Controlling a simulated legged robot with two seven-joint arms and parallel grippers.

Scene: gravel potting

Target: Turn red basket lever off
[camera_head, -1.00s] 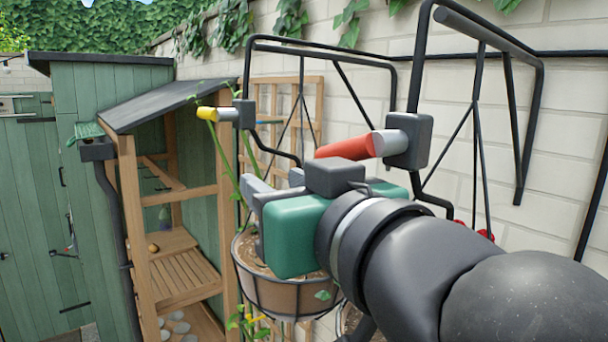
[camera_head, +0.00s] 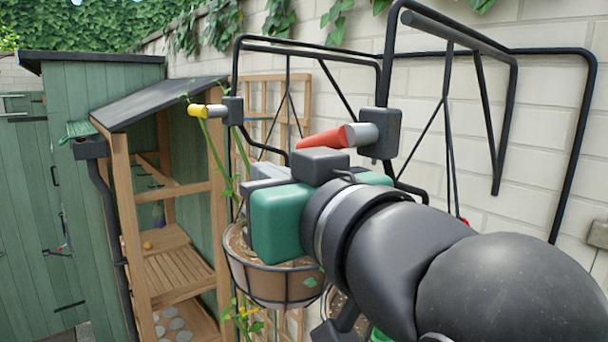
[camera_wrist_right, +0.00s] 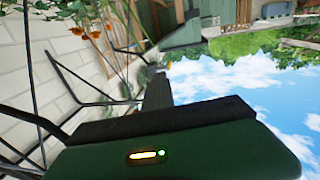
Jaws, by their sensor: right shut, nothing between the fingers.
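The red lever (camera_head: 325,139) sticks out to the left from a grey cylinder on a dark box (camera_head: 381,132) on the black hanging frame. My right gripper (camera_head: 262,178), with its green body, is below and to the left of the red lever in the head view. It is shut and empty. Its grey fingers are partly hidden behind its body, and I cannot tell whether it touches the lever. My left gripper is out of view.
A yellow lever (camera_head: 207,111) sits on another box to the left. A hanging basket (camera_head: 275,285) is below my right gripper. Black frame bars (camera_head: 405,60) stand around the red lever, before a white brick wall (camera_head: 565,120). A wooden shelf (camera_head: 180,285) stands left.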

